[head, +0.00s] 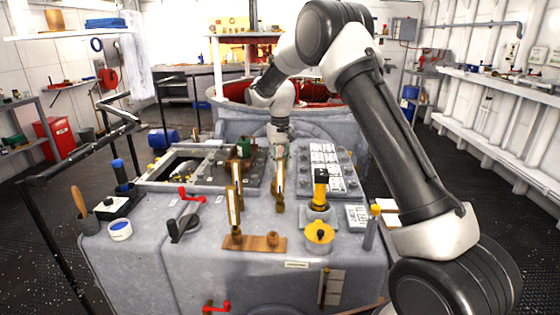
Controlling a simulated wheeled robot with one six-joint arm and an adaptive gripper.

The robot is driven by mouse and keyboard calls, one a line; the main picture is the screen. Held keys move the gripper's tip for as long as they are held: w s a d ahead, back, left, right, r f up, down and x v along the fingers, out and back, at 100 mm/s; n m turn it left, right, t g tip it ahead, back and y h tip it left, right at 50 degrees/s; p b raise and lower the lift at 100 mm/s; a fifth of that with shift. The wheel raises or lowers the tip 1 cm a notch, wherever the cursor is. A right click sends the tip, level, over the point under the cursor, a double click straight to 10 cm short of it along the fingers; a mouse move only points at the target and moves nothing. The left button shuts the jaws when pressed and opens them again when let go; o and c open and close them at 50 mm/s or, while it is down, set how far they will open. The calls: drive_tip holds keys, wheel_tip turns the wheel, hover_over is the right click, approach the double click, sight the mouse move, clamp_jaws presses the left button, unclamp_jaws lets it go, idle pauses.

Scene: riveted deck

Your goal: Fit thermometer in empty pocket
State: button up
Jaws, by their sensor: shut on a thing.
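My gripper (279,152) is above the deck near the middle of the head view, pointing down. It is shut on a thermometer (280,190), a narrow brass-coloured piece with a pale face, held about upright. The gripper's fingertips are small and partly hard to make out.
A yellow-topped round fitting (319,233) and a black-and-yellow post (320,188) stand to the right. A black lever (184,226) and red handle (192,194) are to the left. A dark panel with white labels (327,165) lies behind.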

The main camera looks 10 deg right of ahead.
drive_tip(key=shift+f, duration=0.5)
drive_tip(key=o, duration=1.1)
drive_tip(key=shift+f, duration=0.1)
wheel_tip(320, 180, up, 12)
drive_tip(key=shift+r, duration=0.1)
